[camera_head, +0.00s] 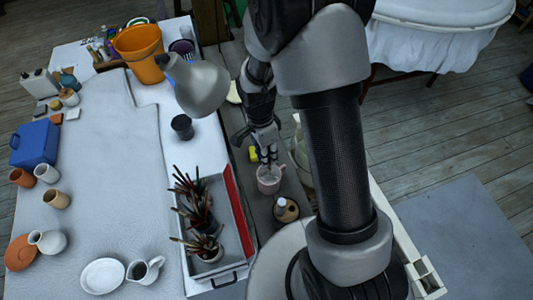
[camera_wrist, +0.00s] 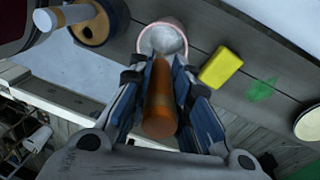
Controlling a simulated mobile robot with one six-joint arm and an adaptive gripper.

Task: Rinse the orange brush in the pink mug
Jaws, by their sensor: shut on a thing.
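The pink mug (camera_head: 269,180) stands on the grey bench in the head view, right of the white tray. It also shows at the top of the wrist view (camera_wrist: 163,24), with its open mouth and a light inside. The orange brush (camera_wrist: 160,105) is between my gripper's fingers in the wrist view, its thick handle end towards the camera. Its far end points to the mug's mouth; the tip is hidden, so I cannot tell how deep it is. My gripper (camera_head: 267,157) is shut on the brush, just above the mug in the head view.
A yellow sponge (camera_wrist: 221,67) lies right of the mug in the wrist view. A round brown-topped jar (camera_head: 286,209) stands close in front of the mug. The tray with several brushes (camera_head: 231,215) is to the left. A grey lamp head (camera_head: 203,88) hangs left of my arm.

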